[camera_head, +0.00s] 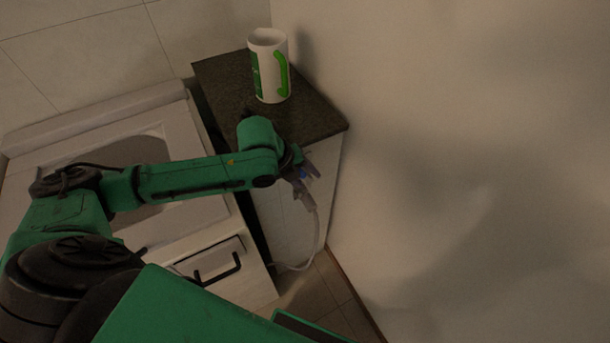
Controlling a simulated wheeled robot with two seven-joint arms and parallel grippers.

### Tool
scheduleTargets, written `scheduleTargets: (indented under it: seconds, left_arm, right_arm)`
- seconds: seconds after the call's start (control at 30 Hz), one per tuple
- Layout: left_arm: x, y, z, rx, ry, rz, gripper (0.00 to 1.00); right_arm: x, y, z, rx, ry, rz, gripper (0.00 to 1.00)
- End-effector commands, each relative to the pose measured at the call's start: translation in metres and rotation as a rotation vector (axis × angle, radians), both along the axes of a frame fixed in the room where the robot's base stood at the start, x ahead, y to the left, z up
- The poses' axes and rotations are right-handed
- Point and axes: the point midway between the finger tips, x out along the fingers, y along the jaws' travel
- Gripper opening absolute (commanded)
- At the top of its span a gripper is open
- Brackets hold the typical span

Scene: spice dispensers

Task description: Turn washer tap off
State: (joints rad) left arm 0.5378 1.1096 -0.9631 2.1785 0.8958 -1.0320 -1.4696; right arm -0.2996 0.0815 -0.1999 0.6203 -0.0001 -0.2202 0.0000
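My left arm reaches in from the left, and my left gripper (305,170) is at the right end of the counter unit's front. It is small and dim, so I cannot tell whether its fingers are open or shut. The washer tap is at the gripper, with a small blue part (302,173) showing there. A pale hose (316,228) runs down from this spot and curves toward the floor. The gripper hides much of the tap, and I cannot tell whether they touch or how the handle is turned. My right gripper is out of view.
A bare wall (450,150) closes off the right side. A strip of tiled floor shows below.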

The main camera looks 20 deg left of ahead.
Motion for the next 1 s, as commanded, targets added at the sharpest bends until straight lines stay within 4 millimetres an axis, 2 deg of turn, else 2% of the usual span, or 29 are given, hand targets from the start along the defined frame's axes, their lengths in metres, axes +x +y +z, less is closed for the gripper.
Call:
scheduleTargets:
  seconds: [0.17, 0.27, 0.67, 1.0]
  left_arm:
    - [0.0, 0.0, 0.005, 0.0, 0.0, 0.001, 0.53]
    - [0.001, 0.0, 0.017, -0.001, -0.002, 0.002, 0.53]
    - [0.001, 0.0, 0.101, -0.001, -0.007, 0.001, 0.53]
    - [0.0, -0.001, 0.184, -0.002, -0.005, -0.001, 0.53]
  right_arm:
    - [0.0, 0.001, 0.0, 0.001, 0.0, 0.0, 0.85]
    - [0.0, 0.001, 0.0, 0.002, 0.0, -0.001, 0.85]
    - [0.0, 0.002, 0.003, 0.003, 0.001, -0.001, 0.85]
    - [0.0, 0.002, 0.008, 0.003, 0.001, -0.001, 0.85]
